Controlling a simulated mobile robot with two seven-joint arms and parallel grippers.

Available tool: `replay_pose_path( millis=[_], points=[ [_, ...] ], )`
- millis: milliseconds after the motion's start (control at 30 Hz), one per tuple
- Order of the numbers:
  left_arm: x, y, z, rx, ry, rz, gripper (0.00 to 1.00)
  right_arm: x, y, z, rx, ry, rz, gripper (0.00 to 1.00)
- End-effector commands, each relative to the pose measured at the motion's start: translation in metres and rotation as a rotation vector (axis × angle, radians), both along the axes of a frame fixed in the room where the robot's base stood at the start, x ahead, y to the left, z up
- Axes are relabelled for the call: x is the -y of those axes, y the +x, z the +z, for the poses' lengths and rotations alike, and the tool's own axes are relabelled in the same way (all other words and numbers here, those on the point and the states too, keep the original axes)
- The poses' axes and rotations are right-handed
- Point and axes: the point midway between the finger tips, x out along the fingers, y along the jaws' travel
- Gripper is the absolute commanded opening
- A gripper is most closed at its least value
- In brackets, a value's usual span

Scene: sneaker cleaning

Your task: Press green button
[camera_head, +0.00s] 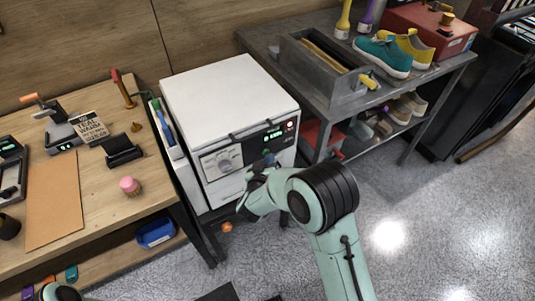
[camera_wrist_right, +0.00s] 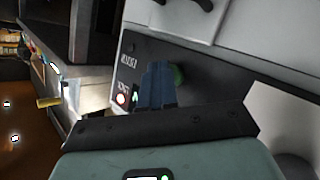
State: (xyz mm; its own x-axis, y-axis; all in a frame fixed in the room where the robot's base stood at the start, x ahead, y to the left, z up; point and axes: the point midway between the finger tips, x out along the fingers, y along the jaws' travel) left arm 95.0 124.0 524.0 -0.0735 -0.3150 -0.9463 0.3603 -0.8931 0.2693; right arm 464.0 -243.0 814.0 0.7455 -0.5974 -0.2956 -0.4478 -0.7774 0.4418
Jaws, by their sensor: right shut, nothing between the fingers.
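The white washing machine (camera_head: 228,92) stands between the wooden table and the metal bench. Its dark control panel (camera_head: 283,135) faces my right arm. In the wrist view the round green button (camera_wrist_right: 178,75) sits on the panel, partly covered by the fingers. My right gripper (camera_head: 268,160) is shut and empty, its fingertips at the panel; the fingers also show in the wrist view (camera_wrist_right: 157,85). I cannot tell whether they touch the button. In the head view the green button is not clearly visible near the fingertips. My left gripper is not in view.
The metal bench (camera_head: 330,95) with sneakers (camera_head: 385,55) is at the right, the wooden table (camera_head: 100,190) at the left. Floor (camera_head: 420,220) at right is clear.

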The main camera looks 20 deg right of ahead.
Motion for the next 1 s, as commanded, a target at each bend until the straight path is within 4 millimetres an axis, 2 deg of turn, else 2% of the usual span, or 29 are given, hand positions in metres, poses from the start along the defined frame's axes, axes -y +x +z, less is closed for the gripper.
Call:
replay_pose_path(
  millis=[433, 800, 1000],
  points=[
    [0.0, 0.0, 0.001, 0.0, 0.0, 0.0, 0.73, 0.0, 0.001, 0.0, 0.001, 0.0, 0.0, 0.0],
    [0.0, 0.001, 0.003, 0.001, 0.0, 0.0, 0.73, 0.001, -0.016, 0.001, 0.001, 0.0, 0.0, 0.0],
    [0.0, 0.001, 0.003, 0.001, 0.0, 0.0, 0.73, 0.001, -0.017, 0.001, 0.001, 0.0, 0.0, 0.0]
  ],
)
